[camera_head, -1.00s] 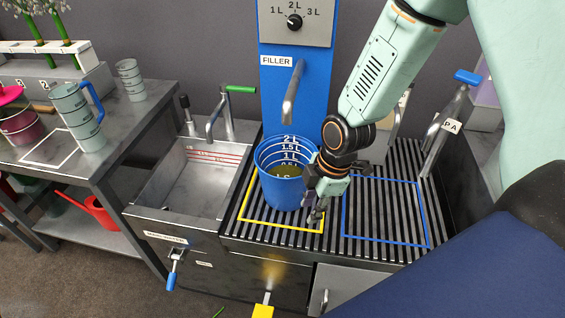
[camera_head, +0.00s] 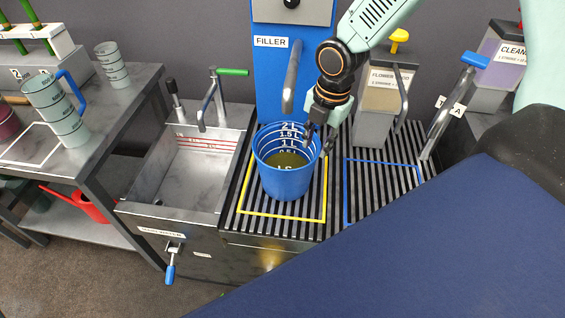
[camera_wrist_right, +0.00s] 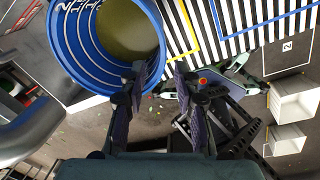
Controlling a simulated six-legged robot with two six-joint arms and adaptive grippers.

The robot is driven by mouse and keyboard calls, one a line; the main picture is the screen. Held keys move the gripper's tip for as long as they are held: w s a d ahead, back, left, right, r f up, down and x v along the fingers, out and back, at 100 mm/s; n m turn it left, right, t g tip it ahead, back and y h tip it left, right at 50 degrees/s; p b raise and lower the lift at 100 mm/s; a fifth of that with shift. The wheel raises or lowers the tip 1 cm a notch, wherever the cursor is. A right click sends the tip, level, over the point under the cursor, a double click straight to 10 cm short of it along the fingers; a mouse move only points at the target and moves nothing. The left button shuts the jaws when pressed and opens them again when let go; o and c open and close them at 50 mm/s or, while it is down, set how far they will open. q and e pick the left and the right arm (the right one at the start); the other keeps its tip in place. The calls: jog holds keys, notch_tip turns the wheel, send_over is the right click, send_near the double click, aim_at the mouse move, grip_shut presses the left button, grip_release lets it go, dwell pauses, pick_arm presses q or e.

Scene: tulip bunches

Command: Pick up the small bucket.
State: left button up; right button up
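The small blue bucket (camera_head: 287,182) stands upright on the slatted grate, inside the yellow outline and below the filler spout. It has white litre marks inside and murky yellow-green liquid in the bottom. It also shows at the upper left of the right wrist view (camera_wrist_right: 70,45). My right gripper (camera_head: 320,142) is above the bucket's right rim, fingers pointing down. In the right wrist view its two fingers (camera_wrist_right: 160,98) are apart, with the bucket's rim near the gap between them. I cannot tell whether either finger touches the rim. My left gripper is not in view.
A metal sink (camera_head: 190,170) lies left of the bucket. The filler spout (camera_head: 291,80) hangs just behind it. The blue-outlined grate area (camera_head: 385,185) to the right is empty. A flower food dispenser (camera_head: 378,110) stands behind it. Measuring jugs (camera_head: 60,115) stand on the left table.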

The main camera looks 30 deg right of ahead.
jog(key=b, duration=0.5)
send_near(309, 175)
jog(key=shift+f, duration=0.55)
jog(key=f+b, duration=0.1)
jog(key=f, duration=0.2)
jog(key=f+b, duration=0.1)
jog(key=f, duration=0.1)
jog(key=shift+w+a+f+b, duration=0.15)
jog(key=shift+w+a+b, duration=0.15)
jog(key=shift+w, duration=0.1)
jog(key=shift+f, duration=0.6)
grip_shut()
